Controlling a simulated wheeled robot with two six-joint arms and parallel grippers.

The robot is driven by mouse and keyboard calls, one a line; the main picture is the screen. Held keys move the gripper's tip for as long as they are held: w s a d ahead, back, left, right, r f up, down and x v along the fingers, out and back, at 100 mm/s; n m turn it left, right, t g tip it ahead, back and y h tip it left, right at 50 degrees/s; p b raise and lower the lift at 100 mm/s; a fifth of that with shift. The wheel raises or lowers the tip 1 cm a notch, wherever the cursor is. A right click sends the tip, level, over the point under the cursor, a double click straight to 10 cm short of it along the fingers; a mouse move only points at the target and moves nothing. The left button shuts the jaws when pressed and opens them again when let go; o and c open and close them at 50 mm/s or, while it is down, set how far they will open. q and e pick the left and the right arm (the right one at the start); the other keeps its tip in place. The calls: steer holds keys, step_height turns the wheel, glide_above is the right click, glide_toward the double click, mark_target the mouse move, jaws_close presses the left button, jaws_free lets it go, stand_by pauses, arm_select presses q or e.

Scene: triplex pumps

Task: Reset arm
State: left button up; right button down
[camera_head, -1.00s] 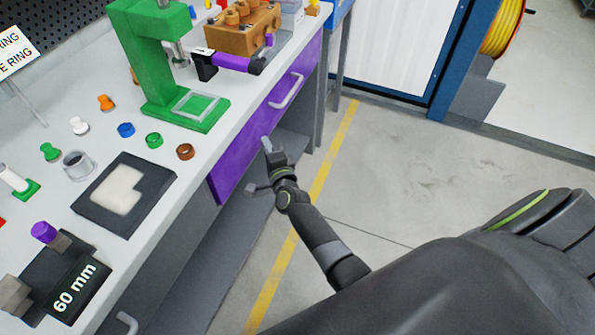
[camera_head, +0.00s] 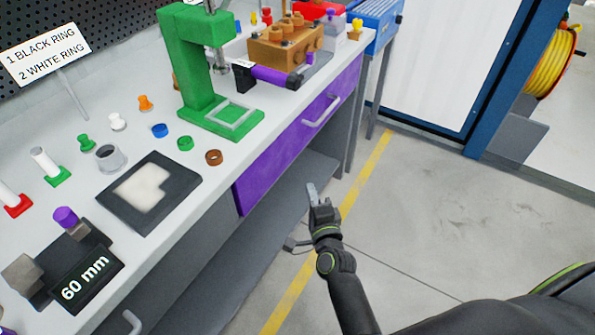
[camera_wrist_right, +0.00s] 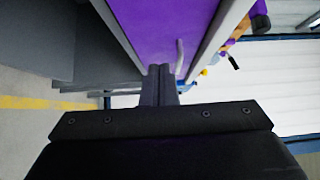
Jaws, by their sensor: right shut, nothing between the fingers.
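My right gripper (camera_head: 312,192) is in front of the workbench, below the level of the bench top and to the right of the purple drawer front (camera_head: 290,145). Its fingers are together with nothing between them. In the right wrist view the shut fingers (camera_wrist_right: 159,80) point toward the purple drawer (camera_wrist_right: 165,30) and its handle, with no clear contact. My left gripper is not in view.
The bench top holds a green press (camera_head: 215,85), a brown block with pegs (camera_head: 285,45), a dark tray (camera_head: 150,192), a 60 mm gauge (camera_head: 85,275) and several small coloured rings and plugs. The floor (camera_head: 440,200) right of the bench is clear.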

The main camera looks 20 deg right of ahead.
steer(key=s+d+f+n+g+y+p, duration=0.1)
steer(key=s+d+f+n+g+p, duration=0.15)
steer(key=s+f+n+g, duration=0.6)
steer(key=s+d+f+n+g+y+p, duration=0.1)
steer(key=s+f+n+p, duration=0.25)
steer(key=s+f, duration=0.95)
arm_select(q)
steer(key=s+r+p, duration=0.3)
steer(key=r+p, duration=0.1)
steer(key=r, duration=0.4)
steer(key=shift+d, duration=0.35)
arm_select(e)
steer(key=s+d+f+n+g, duration=0.2)
steer(key=s+f, duration=0.2)
steer(key=s, duration=0.3)
steer(key=s+d+f+n+g+h, duration=0.1)
steer(key=s+d+f+n+g, duration=0.1)
steer(key=s, duration=0.6)
steer(key=s+d+f+n+g, duration=0.2)
steer(key=s+d+f+g, duration=0.1)
steer(key=s+f, duration=0.3)
steer(key=shift+s+d, duration=0.25)
steer(key=shift+s, duration=0.9)
